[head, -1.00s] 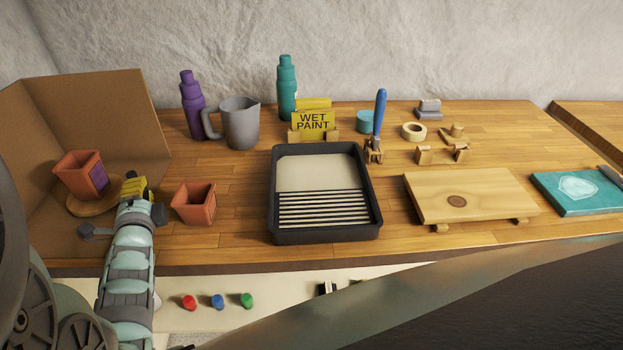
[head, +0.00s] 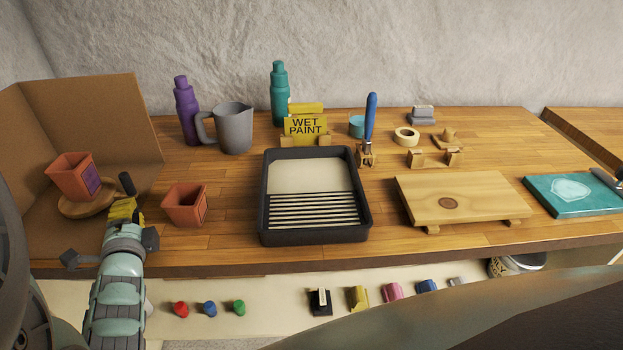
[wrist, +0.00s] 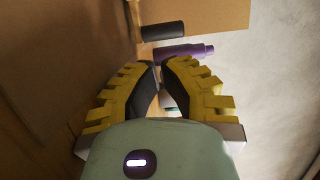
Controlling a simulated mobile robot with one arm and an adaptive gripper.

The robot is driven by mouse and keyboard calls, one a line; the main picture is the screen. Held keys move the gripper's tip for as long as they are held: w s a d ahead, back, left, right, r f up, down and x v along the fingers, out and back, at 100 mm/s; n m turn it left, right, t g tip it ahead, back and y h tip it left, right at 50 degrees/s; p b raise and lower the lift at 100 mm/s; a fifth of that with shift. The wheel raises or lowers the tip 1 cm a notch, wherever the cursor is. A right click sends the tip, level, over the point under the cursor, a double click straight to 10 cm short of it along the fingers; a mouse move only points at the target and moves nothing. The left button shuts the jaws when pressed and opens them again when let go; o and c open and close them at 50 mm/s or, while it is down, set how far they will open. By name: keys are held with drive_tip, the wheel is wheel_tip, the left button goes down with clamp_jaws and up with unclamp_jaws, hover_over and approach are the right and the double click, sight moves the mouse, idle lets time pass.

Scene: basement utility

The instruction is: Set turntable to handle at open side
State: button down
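The turntable (head: 73,210) is a round wooden disc inside a cardboard booth at the left of the bench. A terracotta pot (head: 70,177) with a purple label stands on it. A dark cylindrical handle (head: 127,183) stands up at the disc's right side, toward the booth's open side. It also shows in the wrist view (wrist: 163,32). My gripper (head: 124,203) is just in front of the handle, partly hiding the disc's right edge. In the wrist view its yellow fingertips (wrist: 160,64) nearly meet, with nothing seen between the tips; the handle lies beyond them.
The cardboard booth (head: 110,115) has walls behind and left of the turntable. A second terracotta pot (head: 186,206) stands close to the right of my gripper. A purple bottle (head: 187,110), a grey jug (head: 233,128) and a black paint tray (head: 313,238) are farther right.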

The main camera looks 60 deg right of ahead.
drive_tip(key=b+v, duration=0.1)
drive_tip(key=v, duration=0.5)
drive_tip(key=shift+s+a, duration=0.25)
drive_tip(key=shift+s, duration=0.05)
drive_tip(key=shift+s+a+r, duration=0.15)
drive_tip(key=shift+s, duration=0.2)
